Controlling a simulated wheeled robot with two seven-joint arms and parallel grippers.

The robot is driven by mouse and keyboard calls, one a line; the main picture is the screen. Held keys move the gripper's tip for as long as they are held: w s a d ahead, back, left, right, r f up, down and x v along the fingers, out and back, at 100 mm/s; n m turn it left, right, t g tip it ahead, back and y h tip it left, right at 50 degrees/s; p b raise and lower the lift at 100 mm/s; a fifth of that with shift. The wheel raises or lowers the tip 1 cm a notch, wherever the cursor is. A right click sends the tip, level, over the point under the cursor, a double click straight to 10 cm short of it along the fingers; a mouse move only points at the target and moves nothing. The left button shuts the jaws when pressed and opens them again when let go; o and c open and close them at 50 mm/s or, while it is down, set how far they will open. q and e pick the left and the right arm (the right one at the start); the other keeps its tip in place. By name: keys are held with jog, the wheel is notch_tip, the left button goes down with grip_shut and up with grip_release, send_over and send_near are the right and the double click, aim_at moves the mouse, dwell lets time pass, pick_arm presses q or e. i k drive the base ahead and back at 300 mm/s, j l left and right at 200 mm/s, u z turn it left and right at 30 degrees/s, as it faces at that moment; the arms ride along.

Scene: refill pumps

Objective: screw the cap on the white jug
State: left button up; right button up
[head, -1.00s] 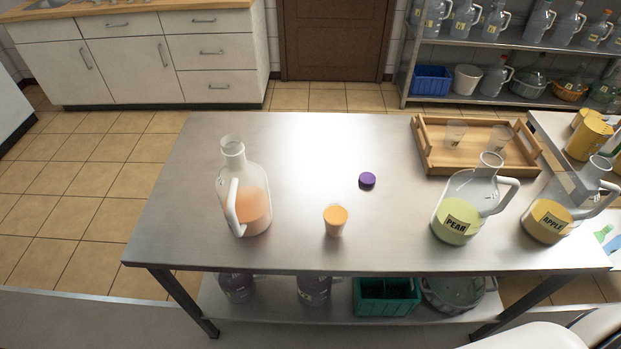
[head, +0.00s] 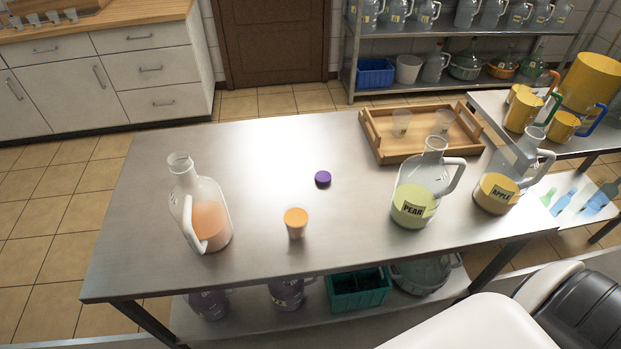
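A clear jug with a white handle (head: 208,222) stands upright at the left of the steel table. It has an open neck and holds pale orange liquid; I see no label on it. A purple cap (head: 322,178) lies on the table to its right, apart from everything. A clear jug labelled PEAR (head: 413,205) with yellow-green liquid and an uncapped jug labelled APPLE (head: 496,193) stand at the right; both have pale handles. Neither gripper is in view. A white and black part at the lower right looks like my own arm.
The steel table (head: 260,150) is mostly bare in the middle. A cup of orange liquid (head: 296,225) stands near its front. A wooden tray (head: 400,152) with two clear cups sits at the back right. A side table with yellow jugs (head: 523,110) stands beyond.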

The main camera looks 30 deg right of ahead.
aim_at(197, 203)
jog(key=k+l+u, duration=0.2)
jog(key=l, duration=0.2)
jog(key=l+u, duration=0.2)
jog(key=l, duration=0.25)
jog(key=k+l+u, duration=0.2)
jog(key=l, duration=0.2)
jog(key=k+l+u, duration=0.2)
jog(key=l, duration=0.2)
jog(key=l+u, duration=0.25)
jog(key=k+l, duration=0.05)
jog(key=l, duration=0.05)
